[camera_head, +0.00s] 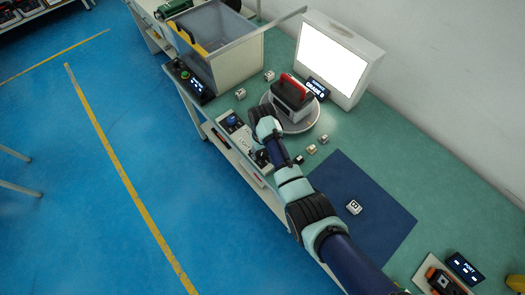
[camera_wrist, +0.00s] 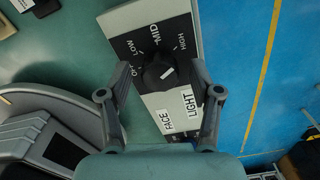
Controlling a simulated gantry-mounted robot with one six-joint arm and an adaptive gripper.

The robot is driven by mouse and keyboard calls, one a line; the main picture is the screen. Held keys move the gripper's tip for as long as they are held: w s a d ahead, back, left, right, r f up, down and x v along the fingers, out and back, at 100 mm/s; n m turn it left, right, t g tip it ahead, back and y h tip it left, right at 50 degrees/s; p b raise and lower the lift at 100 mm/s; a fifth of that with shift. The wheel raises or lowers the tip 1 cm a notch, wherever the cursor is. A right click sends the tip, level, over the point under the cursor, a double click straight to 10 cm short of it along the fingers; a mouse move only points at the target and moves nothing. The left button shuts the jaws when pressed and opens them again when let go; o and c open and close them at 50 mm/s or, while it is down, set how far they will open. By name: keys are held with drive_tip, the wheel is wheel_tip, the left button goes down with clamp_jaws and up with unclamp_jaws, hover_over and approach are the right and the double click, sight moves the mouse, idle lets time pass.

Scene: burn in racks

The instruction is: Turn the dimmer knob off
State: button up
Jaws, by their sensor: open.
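The dimmer knob (camera_wrist: 160,72) is round and black with a white pointer line. It sits on a dark dial plate marked OFF, LOW, MID and HIGH, on a light grey panel (camera_wrist: 152,14). The pointer lies at a slant; I cannot tell for certain which mark it is at. My gripper (camera_wrist: 161,68) is open, with one finger on each side of the knob and nothing held. Whether the fingers touch the knob is unclear. In the head view, the panel (camera_head: 240,135) lies at the bench's front edge; my gripper (camera_head: 261,157) covers its near end and hides the knob.
A round plate (camera_head: 298,127) bearing a dark device with a red handle (camera_head: 291,91) stands just behind my arm. A bright light box (camera_head: 332,55) stands behind it. Small blocks (camera_head: 311,149) lie nearby. A grey bin (camera_head: 228,65) is farther left. Blue floor lies beyond the bench edge.

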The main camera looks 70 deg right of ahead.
drive_tip(key=c, duration=1.1)
drive_tip(key=shift+c, duration=0.2)
